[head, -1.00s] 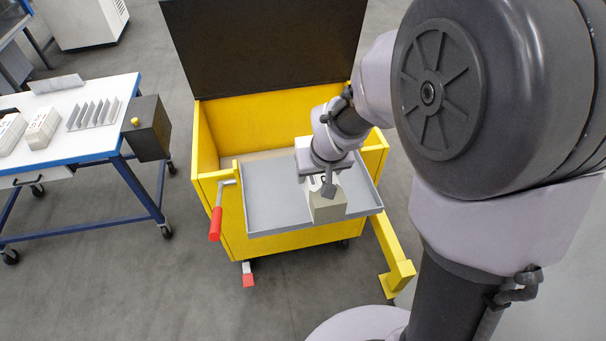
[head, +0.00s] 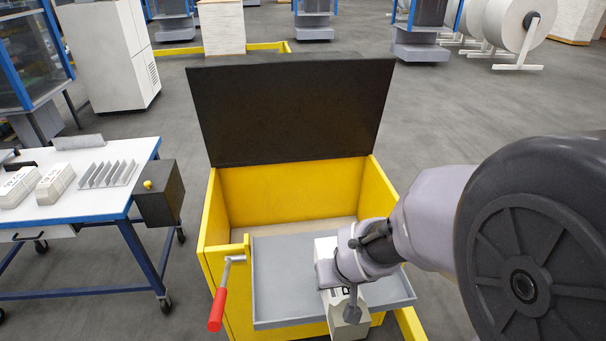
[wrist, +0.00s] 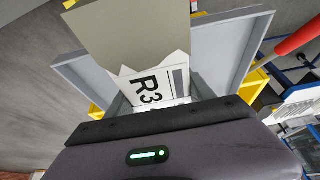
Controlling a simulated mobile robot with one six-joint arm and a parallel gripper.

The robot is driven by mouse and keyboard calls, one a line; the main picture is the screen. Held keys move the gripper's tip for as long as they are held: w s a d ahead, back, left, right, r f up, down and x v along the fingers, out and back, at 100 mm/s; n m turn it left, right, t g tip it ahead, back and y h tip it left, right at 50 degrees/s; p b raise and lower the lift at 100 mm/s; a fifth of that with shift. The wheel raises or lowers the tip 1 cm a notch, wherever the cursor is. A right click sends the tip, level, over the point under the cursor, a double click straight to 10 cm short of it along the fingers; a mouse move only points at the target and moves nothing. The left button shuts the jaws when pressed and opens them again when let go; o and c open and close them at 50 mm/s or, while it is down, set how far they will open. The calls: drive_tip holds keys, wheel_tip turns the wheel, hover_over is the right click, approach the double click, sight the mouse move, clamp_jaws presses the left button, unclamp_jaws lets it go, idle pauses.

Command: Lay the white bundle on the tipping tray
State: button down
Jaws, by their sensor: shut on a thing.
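The white bundle (head: 348,323) is in my gripper (head: 343,290), over the right half of the grey tipping tray (head: 277,275). In the head view it covers part of the tray's front rim; I cannot tell whether it touches the tray. In the wrist view the bundle (wrist: 150,86) shows a label reading "R3" and a plain beige-grey face, with the tray (wrist: 236,45) behind it. My gripper is shut on the bundle; its fingers are mostly hidden by the wrist and the bundle.
The tray sits at the front of a yellow cart (head: 290,193) with a raised black lid (head: 292,110). A red-handled crank (head: 217,308) stands at its left. A white table (head: 95,205) at left holds other bundles (head: 55,182) and a slotted rack (head: 107,174).

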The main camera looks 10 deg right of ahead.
drive_tip(key=w, duration=0.3)
drive_tip(key=w+f+b, duration=0.1)
drive_tip(key=w, duration=0.6)
drive_tip(key=shift+f, duration=0.2)
drive_tip(key=shift+w+f+b, duration=0.2)
drive_tip(key=shift+w+b, duration=0.1)
drive_tip(key=shift+b, duration=0.1)
drive_tip(key=shift+f+b, duration=0.8)
drive_tip(key=shift+f, duration=0.8)
drive_tip(key=shift+f, duration=0.2)
drive_tip(key=shift+c, duration=1.8)
unclamp_jaws()
drive_tip(key=shift+s, duration=0.1)
